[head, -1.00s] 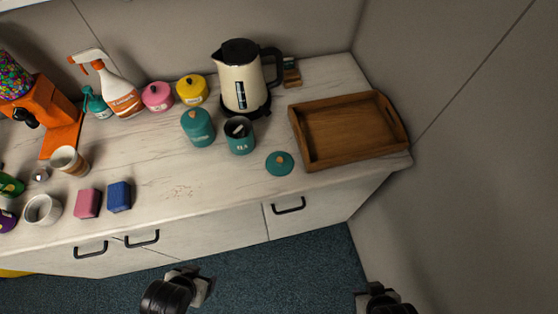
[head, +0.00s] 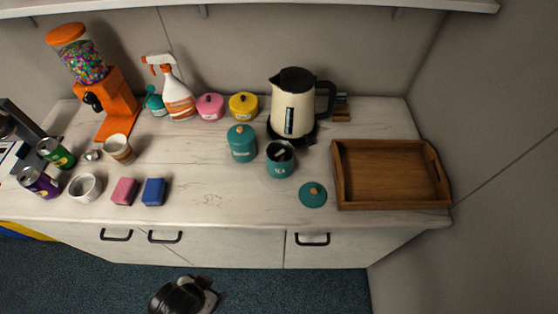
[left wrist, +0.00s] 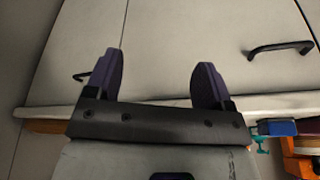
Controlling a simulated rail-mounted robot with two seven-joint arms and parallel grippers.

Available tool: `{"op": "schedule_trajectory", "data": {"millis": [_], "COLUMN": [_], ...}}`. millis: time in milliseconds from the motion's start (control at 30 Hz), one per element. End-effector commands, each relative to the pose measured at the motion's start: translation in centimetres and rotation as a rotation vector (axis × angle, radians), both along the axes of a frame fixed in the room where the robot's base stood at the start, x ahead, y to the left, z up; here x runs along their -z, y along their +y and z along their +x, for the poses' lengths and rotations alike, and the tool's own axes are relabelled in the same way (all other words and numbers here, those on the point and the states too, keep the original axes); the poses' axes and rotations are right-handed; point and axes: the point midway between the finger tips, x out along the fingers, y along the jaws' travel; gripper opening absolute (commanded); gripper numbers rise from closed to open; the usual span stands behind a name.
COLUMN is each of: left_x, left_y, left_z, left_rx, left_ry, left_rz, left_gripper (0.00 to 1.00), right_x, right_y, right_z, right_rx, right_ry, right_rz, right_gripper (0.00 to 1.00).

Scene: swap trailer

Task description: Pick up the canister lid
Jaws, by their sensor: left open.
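My left gripper (head: 208,292) is low in front of the counter, over the floor, away from the lid. In the left wrist view the gripper's two fingers (left wrist: 157,80) are apart with nothing between them. The right gripper does not show.
The wooden tray (head: 391,172) stands right of the lid. The kettle (head: 293,106) is behind the canisters. A blue block (head: 154,191) and pink block (head: 124,190) lie left. Drawer handles (head: 312,239) stick out from the front. The counter left of the lid is clear.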

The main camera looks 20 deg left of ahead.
Motion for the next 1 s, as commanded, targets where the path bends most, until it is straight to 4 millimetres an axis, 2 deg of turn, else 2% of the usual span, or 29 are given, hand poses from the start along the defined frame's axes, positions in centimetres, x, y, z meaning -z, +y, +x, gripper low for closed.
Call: {"op": "schedule_trajectory", "data": {"millis": [167,433,700,767,867,1000], "left_x": [0.0,0.0,-0.1,-0.4,-1.7,-5.2], "left_y": [0.0,0.0,0.1,0.1,0.1,0.4], "left_z": [0.0,0.0,0.4,1.3,4.0,9.9], "left_rx": [0.0,0.001,0.001,0.001,0.002,0.008], "left_ry": [0.0,0.0,-0.009,-0.031,-0.1,-0.258], "left_rz": [0.0,0.001,0.002,0.001,0.002,0.015], "left_gripper": [0.76,0.99,1.0,1.0,1.0,1.0], "right_x": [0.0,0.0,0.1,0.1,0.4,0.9], "right_y": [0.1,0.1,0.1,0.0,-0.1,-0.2], "right_z": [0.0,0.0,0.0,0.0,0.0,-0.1], "right_rx": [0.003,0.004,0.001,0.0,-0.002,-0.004], "right_ry": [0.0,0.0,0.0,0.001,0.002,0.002], "right_rz": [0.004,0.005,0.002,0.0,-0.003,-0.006], "right_gripper": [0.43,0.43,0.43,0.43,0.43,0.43]}}
